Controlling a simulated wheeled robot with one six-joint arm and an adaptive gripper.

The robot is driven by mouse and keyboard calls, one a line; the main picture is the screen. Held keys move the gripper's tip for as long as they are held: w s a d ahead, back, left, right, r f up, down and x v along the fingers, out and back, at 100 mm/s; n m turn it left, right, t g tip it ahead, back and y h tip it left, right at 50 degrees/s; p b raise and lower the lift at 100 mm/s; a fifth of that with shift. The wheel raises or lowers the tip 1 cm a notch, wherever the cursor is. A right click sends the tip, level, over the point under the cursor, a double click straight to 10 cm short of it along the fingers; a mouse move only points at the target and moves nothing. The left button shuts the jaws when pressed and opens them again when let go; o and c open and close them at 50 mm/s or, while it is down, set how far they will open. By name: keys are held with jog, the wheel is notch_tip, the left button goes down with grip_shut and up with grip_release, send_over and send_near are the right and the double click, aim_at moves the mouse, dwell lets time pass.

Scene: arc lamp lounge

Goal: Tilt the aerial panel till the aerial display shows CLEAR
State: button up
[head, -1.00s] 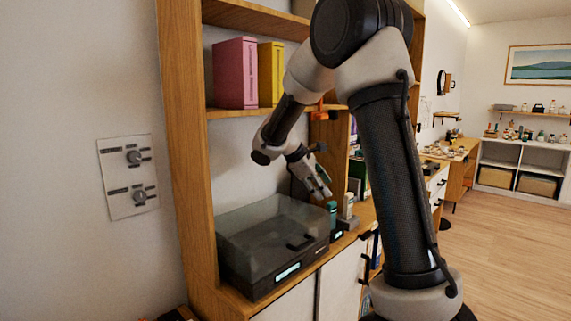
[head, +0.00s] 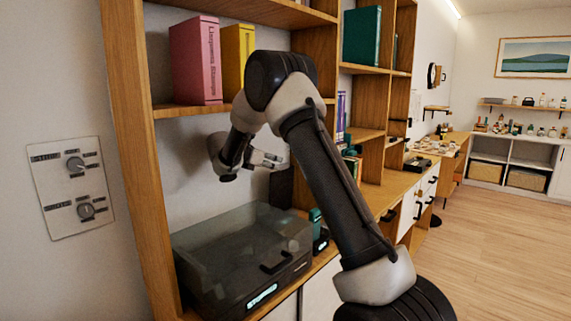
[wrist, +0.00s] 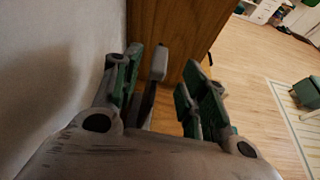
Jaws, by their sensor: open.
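My gripper (head: 268,160) is open in front of the shelf unit's back wall, above the clear-lidded player, its fingers pointing right. In the wrist view my gripper (wrist: 165,68) shows its green-padded fingers spread. A grey rounded piece on a dark stem (wrist: 159,62) appears between them, apart from the right finger; I cannot tell if it touches the left one or is the aerial panel. A small teal-topped device (head: 317,228) with a lit face stands right of the player. I cannot tell whether it is the aerial display, and its text is unreadable.
The clear-lidded player (head: 245,245) stands below my arm, its front display lit. Pink (head: 197,60) and yellow (head: 236,55) binders stand on the shelf above. A wooden upright (head: 138,160) bounds the left, beside a wall plate with knobs (head: 72,185). Open floor (head: 480,240) lies right.

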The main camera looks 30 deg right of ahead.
aim_at(282, 164)
jog(key=x, duration=0.7)
jog(key=shift+w+d+f, duration=0.1)
jog(key=shift+d+f, duration=0.05)
jog(key=shift+d, duration=0.15)
grip_shut()
